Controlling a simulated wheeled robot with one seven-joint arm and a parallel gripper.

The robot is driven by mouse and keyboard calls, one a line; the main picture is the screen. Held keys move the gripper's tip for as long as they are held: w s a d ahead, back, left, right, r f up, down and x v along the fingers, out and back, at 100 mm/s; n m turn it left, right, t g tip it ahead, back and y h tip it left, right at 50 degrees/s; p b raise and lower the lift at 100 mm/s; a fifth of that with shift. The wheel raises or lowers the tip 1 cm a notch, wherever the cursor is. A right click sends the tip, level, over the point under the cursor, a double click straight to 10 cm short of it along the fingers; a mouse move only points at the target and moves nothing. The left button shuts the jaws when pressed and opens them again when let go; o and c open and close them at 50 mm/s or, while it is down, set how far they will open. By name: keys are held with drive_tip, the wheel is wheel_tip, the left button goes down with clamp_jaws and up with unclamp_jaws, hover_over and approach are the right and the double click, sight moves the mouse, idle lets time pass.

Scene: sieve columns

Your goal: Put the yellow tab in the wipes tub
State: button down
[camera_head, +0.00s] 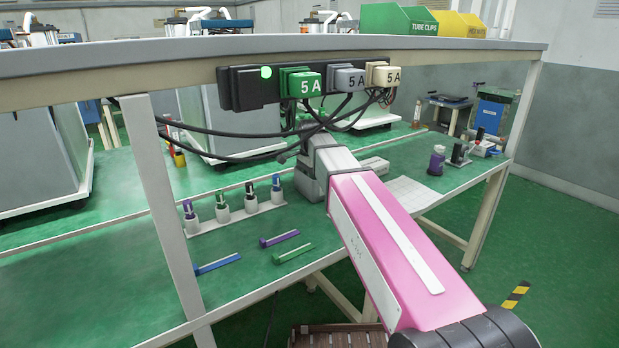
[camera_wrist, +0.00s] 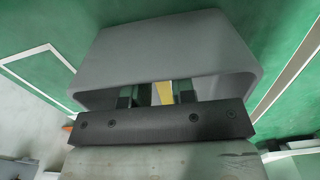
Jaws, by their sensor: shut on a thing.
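A yellow piece (camera_wrist: 164,93), which looks like the yellow tab, shows between the two dark fingers of my gripper (camera_wrist: 157,94) in the wrist view. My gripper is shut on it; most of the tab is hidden. A large grey rounded shell (camera_wrist: 165,48) lies just beyond the fingers, its rim curving around them. I cannot tell whether it is the wipes tub. In the head view my gripper is hidden behind my wrist, below the hanging cables. I cannot make out a wipes tub for certain in the head view.
A dark strip with green (camera_head: 300,84), grey (camera_head: 346,79) and cream (camera_head: 382,75) "5A" plugs hangs under the upper shelf (camera_head: 150,65). Black cables droop near my wrist. A white rack (camera_head: 235,216) with several capped tubes and loose pens (camera_head: 292,253) lie on the green bench.

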drive_tip(key=shift+f, duration=0.25)
drive_tip(key=c, duration=1)
unclamp_jaws()
drive_tip(key=shift+o, duration=0.2)
drive_tip(key=shift+r, duration=0.1)
wheel_tip(320, 180, up, 13)
